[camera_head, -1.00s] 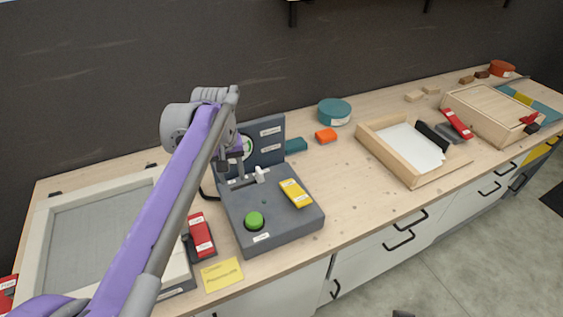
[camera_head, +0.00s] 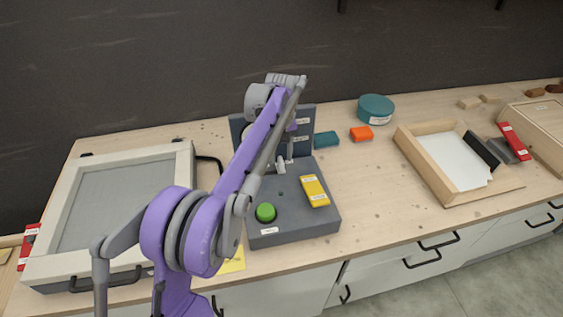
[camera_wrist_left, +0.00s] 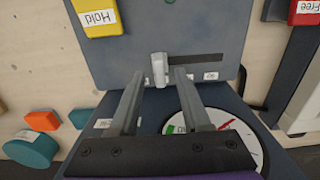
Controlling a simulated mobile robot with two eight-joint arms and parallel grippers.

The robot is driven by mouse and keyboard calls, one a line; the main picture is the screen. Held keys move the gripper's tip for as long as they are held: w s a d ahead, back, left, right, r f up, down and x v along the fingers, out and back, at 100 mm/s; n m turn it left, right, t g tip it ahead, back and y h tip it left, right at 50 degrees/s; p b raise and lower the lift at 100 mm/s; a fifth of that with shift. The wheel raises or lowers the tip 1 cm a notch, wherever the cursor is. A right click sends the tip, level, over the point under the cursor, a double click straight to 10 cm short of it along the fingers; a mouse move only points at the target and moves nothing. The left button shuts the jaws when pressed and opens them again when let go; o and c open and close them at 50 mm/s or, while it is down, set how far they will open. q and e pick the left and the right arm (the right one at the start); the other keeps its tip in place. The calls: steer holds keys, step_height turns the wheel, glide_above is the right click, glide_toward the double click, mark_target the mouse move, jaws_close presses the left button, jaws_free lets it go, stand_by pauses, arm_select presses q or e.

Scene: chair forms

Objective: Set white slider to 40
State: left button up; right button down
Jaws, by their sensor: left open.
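The white slider (camera_head: 281,167) stands on the flat top of the grey console (camera_head: 293,229), near its upright back panel. In the left wrist view the slider (camera_wrist_left: 159,70) sits at the left end of a dark slot (camera_wrist_left: 196,60). My left gripper (camera_head: 290,152) is open and points down over the slider. In the wrist view its fingertips (camera_wrist_left: 159,76) lie to either side of the slider; I cannot tell whether they touch it. A round dial (camera_wrist_left: 215,142) with a green part is partly hidden by the gripper. My right gripper is not in view.
The console carries a green button (camera_head: 265,212) and a yellow block marked "Hold" (camera_head: 314,190). A framed grey panel (camera_head: 115,205) lies left. A teal block (camera_head: 326,139), orange block (camera_head: 361,133) and teal round box (camera_head: 375,110) stand behind right. The bench front right of the console is clear.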

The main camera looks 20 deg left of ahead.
arm_select(q)
steer(key=shift+f, duration=1.4)
jaws_close()
stand_by(0.4)
